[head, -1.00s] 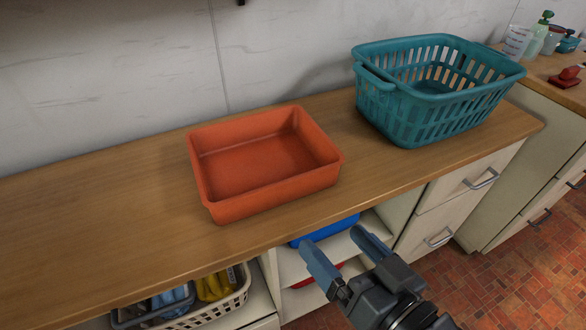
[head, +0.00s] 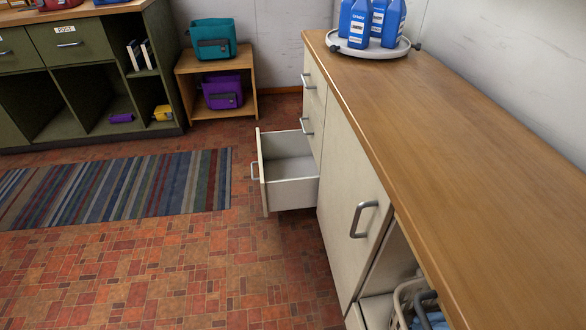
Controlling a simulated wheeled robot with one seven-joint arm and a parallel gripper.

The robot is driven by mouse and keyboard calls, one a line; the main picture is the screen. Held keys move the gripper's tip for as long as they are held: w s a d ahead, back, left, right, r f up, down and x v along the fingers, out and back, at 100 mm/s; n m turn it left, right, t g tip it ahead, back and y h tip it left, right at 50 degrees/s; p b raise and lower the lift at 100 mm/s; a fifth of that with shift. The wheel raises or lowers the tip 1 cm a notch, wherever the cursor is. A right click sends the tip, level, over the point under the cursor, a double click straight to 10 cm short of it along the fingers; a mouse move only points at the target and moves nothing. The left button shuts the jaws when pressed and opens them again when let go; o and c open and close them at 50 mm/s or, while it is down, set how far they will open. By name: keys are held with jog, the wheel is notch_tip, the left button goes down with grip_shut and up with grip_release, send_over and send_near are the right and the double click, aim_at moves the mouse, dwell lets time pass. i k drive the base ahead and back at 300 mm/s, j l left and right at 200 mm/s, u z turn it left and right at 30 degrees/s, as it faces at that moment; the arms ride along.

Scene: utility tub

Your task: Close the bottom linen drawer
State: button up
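The bottom linen drawer (head: 292,190) is white and stands pulled well out of the far end of the long counter, low over the floor. It is the lowest of three in its stack, and its inside looks empty. Its front panel (head: 263,175) faces left and carries a grey handle (head: 254,171). The two drawers above it, the upper one with a handle (head: 308,81), look shut. My gripper is not in view now.
A white cupboard door (head: 345,190) and an open bay with a basket (head: 405,300) lie nearer along the counter (head: 430,120). The tiled floor (head: 180,275) left of the drawer is clear, with a striped rug (head: 120,190) beyond. Green shelving (head: 60,90) stands behind.

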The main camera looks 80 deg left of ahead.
aim_at(291, 176)
jog(key=u, duration=0.4)
jog(key=i+u, duration=0.15)
jog(key=u, duration=0.2)
jog(key=l+u, duration=0.1)
jog(key=u, duration=1.6)
jog(key=i+l, duration=0.05)
